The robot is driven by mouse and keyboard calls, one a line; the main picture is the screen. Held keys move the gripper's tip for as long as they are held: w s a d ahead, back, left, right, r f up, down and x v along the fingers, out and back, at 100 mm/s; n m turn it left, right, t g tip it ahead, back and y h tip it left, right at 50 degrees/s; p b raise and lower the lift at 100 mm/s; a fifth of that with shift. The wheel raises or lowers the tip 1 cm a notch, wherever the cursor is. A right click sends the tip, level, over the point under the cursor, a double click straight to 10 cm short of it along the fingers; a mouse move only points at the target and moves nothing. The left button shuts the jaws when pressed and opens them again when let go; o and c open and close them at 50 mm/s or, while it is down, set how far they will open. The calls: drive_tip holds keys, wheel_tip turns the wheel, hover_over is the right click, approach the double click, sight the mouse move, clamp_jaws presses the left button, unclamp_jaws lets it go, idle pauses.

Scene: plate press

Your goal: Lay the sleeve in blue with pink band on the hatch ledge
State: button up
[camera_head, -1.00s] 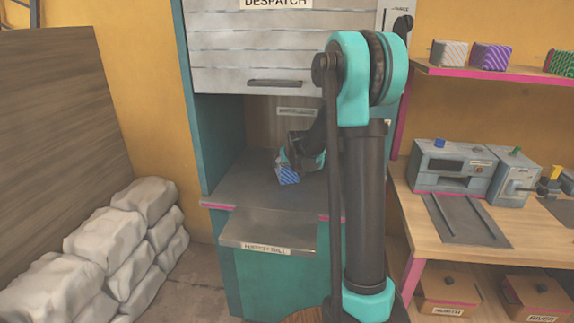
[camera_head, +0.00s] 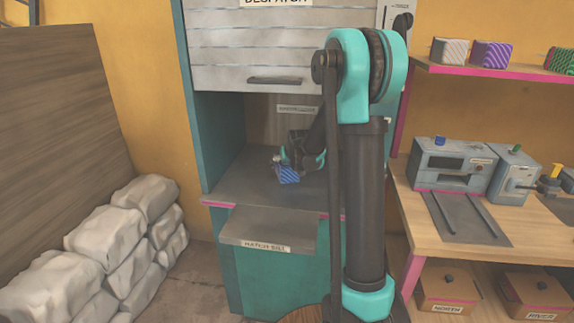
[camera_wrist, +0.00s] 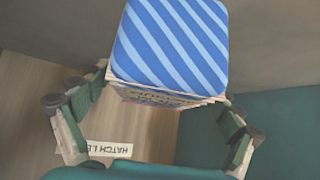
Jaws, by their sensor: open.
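The sleeve, blue with paler diagonal stripes, sits on the grey hatch ledge (camera_head: 245,180) inside the despatch hatch. It shows small in the head view (camera_head: 288,174) and large in the wrist view (camera_wrist: 170,45). Only a faint trace of pink shows low on its side in the wrist view. My gripper (camera_head: 290,161) is right at the sleeve. In the wrist view its fingers (camera_wrist: 155,125) are spread open to either side of the sleeve, with gaps. The sleeve's underside is hidden, so its contact with the ledge is not clear.
A raised shutter (camera_head: 260,50) hangs above the opening. A hatch sill plate (camera_head: 270,225) juts out in front, lower down. Teal side walls bound the recess. At right are a bench with machines (camera_head: 455,165) and a shelf with other patterned sleeves (camera_head: 491,54). White sacks (camera_head: 100,230) lie at left.

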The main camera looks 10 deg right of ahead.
drive_tip(key=v, duration=1.1)
drive_tip(key=shift+s+r, duration=0.2)
drive_tip(key=shift+s, duration=0.05)
drive_tip(key=shift+d, duration=0.1)
idle(0.5)
